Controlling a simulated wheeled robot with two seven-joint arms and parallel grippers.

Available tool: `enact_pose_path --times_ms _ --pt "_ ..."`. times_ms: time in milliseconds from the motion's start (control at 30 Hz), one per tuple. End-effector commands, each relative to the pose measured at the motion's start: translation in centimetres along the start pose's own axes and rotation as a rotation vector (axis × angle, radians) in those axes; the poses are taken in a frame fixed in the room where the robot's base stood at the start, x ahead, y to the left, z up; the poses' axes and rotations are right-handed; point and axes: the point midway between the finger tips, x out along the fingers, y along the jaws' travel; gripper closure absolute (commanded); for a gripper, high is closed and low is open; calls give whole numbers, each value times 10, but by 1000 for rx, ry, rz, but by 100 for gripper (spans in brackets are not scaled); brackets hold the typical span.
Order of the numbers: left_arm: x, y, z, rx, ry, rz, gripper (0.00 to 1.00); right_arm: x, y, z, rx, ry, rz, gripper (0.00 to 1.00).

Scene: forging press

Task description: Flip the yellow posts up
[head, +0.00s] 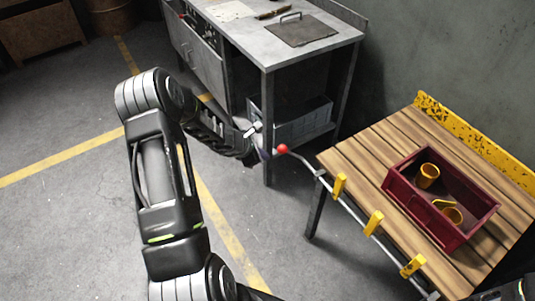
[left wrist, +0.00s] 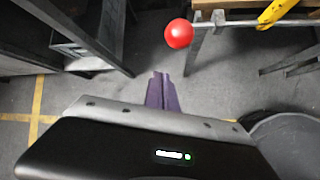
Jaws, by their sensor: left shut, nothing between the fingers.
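Three yellow posts, near (head: 340,186), middle (head: 374,222) and far right (head: 412,265), sit along a metal rod at the wooden table's edge. One yellow post (left wrist: 277,12) also shows at the top right of the left wrist view. The rod's bent end carries a red ball knob (head: 282,148), which the left wrist view shows too (left wrist: 179,33). My left gripper (head: 266,153) is shut and empty just left of the knob. In the left wrist view its purple fingers (left wrist: 160,90) are together, and the knob appears beyond their tips.
The wooden table (head: 365,150) holds a dark red crate (head: 415,208) with yellow cups (head: 427,176) in it. A grey metal workbench (head: 268,58) with a grey bin (head: 300,120) on its lower shelf stands behind my left gripper.

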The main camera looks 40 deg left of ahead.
Motion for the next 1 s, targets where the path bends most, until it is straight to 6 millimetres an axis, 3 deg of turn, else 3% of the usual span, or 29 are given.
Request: enact_pose_path --times_ms 33,200,400,600,1000 --pt "-18 4 8 6 -3 6 100 -4 -1 0 0 -1 0 67" --pt "-55 5 14 3 1 4 100 -7 -2 1 1 -1 2 67" --pt "-86 6 19 2 3 2 100 -11 -3 1 2 -3 3 67" --pt "-96 6 20 0 3 0 100 -12 -3 2 3 -3 4 67" --pt "-96 6 19 -1 4 0 100 -11 -3 2 2 -3 4 67"
